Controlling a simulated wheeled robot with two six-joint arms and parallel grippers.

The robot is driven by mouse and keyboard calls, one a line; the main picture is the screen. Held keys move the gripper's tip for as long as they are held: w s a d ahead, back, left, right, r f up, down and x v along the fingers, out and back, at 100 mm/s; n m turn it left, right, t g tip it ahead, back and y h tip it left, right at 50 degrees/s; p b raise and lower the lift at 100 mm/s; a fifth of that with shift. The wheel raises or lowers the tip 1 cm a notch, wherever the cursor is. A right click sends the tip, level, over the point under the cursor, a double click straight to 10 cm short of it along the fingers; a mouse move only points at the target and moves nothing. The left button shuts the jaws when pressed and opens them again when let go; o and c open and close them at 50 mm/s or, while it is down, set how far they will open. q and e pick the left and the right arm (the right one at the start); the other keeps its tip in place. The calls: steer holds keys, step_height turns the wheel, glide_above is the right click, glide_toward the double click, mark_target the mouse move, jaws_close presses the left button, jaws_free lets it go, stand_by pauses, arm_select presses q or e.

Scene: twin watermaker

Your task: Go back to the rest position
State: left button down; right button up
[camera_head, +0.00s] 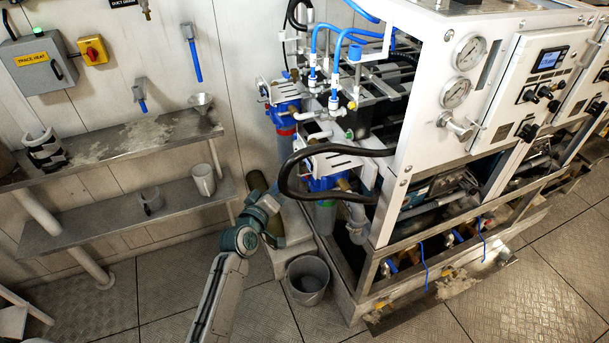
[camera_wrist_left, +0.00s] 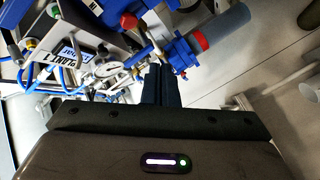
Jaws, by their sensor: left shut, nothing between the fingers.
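My left gripper (camera_wrist_left: 160,84) shows in the left wrist view with its two dark fingers together and nothing between them. It points toward the watermaker's blue filter housings (camera_wrist_left: 178,50), but I cannot tell the gap between them. In the head view my left arm (camera_head: 215,296) rises from the bottom edge toward the space between the shelves and the watermaker (camera_head: 420,120). Its fingers cannot be made out clearly there. My right gripper is in neither view.
A grey bucket (camera_head: 308,280) stands on the floor right of my arm. A black hose (camera_head: 290,180) loops out from the watermaker's frame. Two wall shelves (camera_head: 100,150) at left hold a funnel (camera_head: 201,102) and a mug (camera_head: 203,179). Floor at the lower right is mostly clear.

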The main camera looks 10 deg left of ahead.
arm_select(q)
steer(key=shift+s+a, duration=0.2)
stand_by(0.4)
steer(key=s+a+f+m+g+y+b, duration=0.1)
steer(key=s+f+g, duration=0.3)
steer(key=f, duration=0.9)
steer(key=s+a+f+m+g+b, duration=0.1)
steer(key=s+a+f, duration=0.1)
steer(key=s+f, duration=0.8)
steer(key=s+a+f+m+g+y+b, duration=0.1)
steer(key=s+f+g, duration=0.15)
steer(key=f, duration=1.25)
steer(key=s+a+f+m+g+y, duration=0.1)
steer(key=s+a+f+g, duration=0.1)
steer(key=s+f, duration=0.7)
steer(key=s+a+f+m+g, duration=0.2)
steer(key=s+f+g, duration=0.1)
steer(key=s+f, duration=0.55)
steer(key=s+a+f+m+g+b, duration=0.1)
steer(key=s+f, duration=0.1)
steer(key=s, duration=0.9)
steer(key=s+a+f+m+g, duration=0.1)
steer(key=s+a+f+g, duration=0.1)
steer(key=s, duration=0.9)
steer(key=shift+s+f+y+b, duration=0.15)
steer(key=shift+f+y+b, duration=0.25)
steer(key=shift+f, duration=0.45)
